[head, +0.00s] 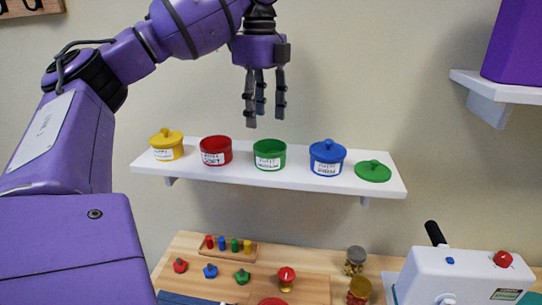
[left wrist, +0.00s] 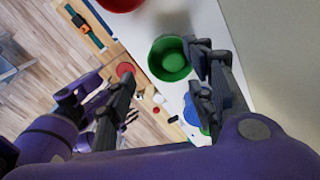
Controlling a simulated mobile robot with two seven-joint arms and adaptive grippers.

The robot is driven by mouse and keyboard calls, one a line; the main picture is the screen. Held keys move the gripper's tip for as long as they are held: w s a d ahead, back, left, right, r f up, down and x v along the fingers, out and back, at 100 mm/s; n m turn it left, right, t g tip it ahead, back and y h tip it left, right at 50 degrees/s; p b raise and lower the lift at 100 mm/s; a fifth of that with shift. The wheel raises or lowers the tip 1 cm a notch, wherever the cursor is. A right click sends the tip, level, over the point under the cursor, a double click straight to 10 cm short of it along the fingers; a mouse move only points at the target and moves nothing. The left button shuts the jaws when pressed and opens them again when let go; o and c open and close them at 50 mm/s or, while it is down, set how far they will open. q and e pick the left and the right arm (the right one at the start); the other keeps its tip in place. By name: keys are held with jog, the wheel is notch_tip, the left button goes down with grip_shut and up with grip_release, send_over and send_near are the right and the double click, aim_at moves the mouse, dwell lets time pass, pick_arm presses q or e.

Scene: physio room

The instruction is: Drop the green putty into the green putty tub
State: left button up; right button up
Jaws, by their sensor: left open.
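The green putty tub (head: 269,155) stands lidless in the middle of the white wall shelf, and its green lid (head: 373,171) lies at the shelf's right end. My left gripper (head: 258,108) is open above the tub, fingers pointing down, apart from it. The left wrist view shows the tub (left wrist: 170,58) between and beyond the fingers. A lighter green patch shows inside; I cannot tell whether it is putty or the tub's floor. No putty shows in the fingers. What seems to be my right gripper (left wrist: 80,98) is at the left of that view, its jaws unclear.
On the shelf (head: 318,183) stand a lidded yellow tub (head: 166,144), an open red tub (head: 216,151) and a lidded blue tub (head: 327,157). The bench below holds a peg board (head: 231,251), small jars (head: 355,258) and a white device (head: 460,278). A higher shelf (head: 505,84) juts in at right.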

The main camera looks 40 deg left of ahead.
pick_arm(q)
notch_tip(320, 180, up, 11)
dwell(0.7)
dwell(0.6)
